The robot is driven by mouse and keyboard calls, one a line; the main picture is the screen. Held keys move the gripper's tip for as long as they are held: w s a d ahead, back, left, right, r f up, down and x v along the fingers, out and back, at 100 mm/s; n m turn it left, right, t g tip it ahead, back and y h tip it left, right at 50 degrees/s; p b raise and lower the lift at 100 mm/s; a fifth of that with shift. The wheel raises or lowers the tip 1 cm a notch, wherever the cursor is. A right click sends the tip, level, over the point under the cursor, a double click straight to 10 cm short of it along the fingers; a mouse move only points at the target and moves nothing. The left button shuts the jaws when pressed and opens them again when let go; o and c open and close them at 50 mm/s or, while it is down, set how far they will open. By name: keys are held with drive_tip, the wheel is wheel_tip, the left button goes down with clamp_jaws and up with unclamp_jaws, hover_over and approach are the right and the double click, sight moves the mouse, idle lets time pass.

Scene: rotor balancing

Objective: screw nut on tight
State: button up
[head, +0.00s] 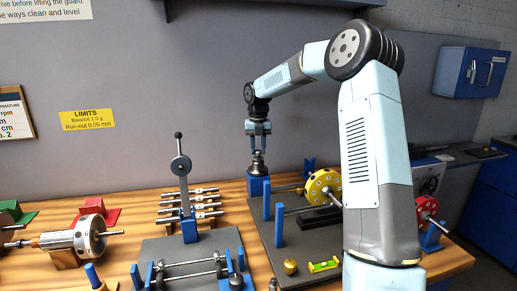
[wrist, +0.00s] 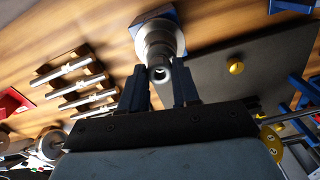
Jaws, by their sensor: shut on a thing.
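My gripper (head: 258,150) points straight down over a blue block (head: 257,187) with a silver stepped fitting (head: 258,169) on top. In the wrist view the two dark fingers of my gripper (wrist: 160,88) stand on either side of a small shiny metal piece (wrist: 159,74). It looks like the nut on its stud, with a round dark hole in its end. It lies in line with the silver fitting (wrist: 160,42), on the blue base. The jaws are shut on it. How far the nut is seated cannot be told.
A lever stand (head: 182,185) rises left of the gripper, beside several metal shafts (head: 190,205). A yellow disc (head: 323,187) on a shaft stands to the right, on a grey plate (head: 300,240). A brass knob (head: 290,266) and a spirit level (head: 324,266) lie in front.

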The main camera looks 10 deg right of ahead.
drive_tip(key=n, duration=0.4)
drive_tip(key=shift+d+n, duration=0.1)
drive_tip(key=shift+n, duration=0.2)
drive_tip(key=shift+f+n, duration=0.2)
drive_tip(key=shift+n, duration=0.7)
drive_tip(key=shift+r+n, duration=0.1)
drive_tip(key=shift+n, duration=0.3)
drive_tip(key=shift+a+n, duration=0.2)
drive_tip(key=shift+n, duration=0.1)
drive_tip(key=shift+d, duration=0.1)
drive_tip(key=shift+r+n, duration=0.1)
drive_tip(key=shift+n, duration=0.2)
drive_tip(key=shift+n, duration=0.4)
